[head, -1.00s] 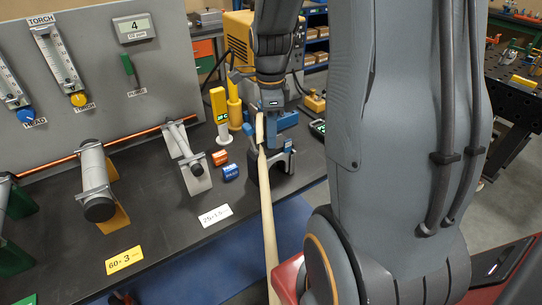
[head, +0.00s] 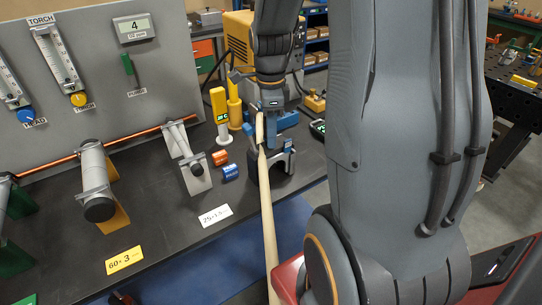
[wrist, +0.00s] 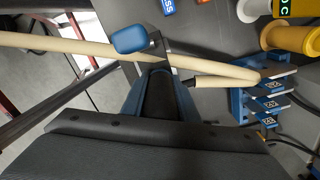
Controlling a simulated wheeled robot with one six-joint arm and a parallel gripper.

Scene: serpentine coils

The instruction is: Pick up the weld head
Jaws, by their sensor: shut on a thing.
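The weld head (head: 276,142) is a blue and grey tool with a cream hose sleeve. It is at the right end of the dark bench in the head view, at a dark arched stand (head: 283,177). My gripper (head: 272,118) points down and is shut on the weld head. In the wrist view, the weld head's blue rounded part (wrist: 130,40) shows beyond the fingers, and the cream hose (wrist: 60,45) crosses the picture. The grip and the contact with the stand are partly hidden, so I cannot tell whether the head is clear of it.
Tubes on stands (head: 97,180) line the bench to the left. A yellow post device (head: 220,115), an orange block (head: 220,158) and a blue block (head: 231,172) stand close to the left of the gripper. A grey panel (head: 120,80) rises behind. The hose hangs over the front edge.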

